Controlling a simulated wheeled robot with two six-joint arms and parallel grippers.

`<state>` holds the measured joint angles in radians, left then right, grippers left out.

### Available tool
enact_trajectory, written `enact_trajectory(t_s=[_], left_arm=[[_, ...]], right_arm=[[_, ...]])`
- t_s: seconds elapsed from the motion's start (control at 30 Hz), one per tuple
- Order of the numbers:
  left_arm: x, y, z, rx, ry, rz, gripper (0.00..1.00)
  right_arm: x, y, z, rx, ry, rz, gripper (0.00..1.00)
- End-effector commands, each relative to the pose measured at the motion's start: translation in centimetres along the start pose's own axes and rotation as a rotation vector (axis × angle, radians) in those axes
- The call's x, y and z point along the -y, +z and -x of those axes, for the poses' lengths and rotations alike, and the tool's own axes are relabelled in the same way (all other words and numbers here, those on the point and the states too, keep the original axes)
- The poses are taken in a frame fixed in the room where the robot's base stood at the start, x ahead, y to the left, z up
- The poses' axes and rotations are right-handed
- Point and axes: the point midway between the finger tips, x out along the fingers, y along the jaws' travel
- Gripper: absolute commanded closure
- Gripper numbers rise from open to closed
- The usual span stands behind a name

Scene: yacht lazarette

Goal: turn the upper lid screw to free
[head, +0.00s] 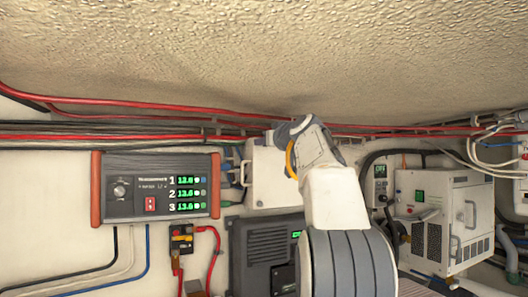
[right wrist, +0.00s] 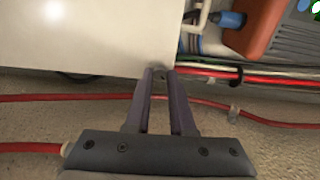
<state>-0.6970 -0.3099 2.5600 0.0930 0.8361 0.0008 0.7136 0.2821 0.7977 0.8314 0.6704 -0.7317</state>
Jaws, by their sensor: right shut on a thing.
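The white box with the lid (head: 262,178) is on the wall, partly hidden behind my right arm. Its lid (right wrist: 90,35) fills the upper left of the right wrist view. My right gripper (right wrist: 160,73) is at the lid's corner, its two fingers nearly together at the tips. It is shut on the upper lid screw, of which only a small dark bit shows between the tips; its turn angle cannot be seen. In the head view the right gripper (head: 286,130) is at the box's upper right, tips hidden. My left gripper is not in view.
Red cables (head: 120,102) run along the wall just above the box, close to my gripper. A measurement unit with orange ends (head: 140,190) is to the left. A dark grey charger (head: 262,250) is below. A white cabinet (head: 440,220) stands to the right.

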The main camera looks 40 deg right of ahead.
Motion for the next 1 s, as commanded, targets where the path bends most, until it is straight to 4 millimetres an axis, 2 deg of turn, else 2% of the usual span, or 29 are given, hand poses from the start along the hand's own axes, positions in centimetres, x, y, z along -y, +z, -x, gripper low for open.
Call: enact_trajectory(t_s=[0.2,0.6,1.0], left_arm=[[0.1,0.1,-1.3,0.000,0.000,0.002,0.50],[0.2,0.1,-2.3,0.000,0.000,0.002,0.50],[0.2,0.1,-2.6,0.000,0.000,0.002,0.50]], right_arm=[[0.0,0.2,0.0,-0.002,0.000,0.206,1.00],[0.1,0.1,0.0,-0.001,0.000,0.554,1.00],[0.2,0.0,0.0,-0.001,-0.001,0.746,1.00]])
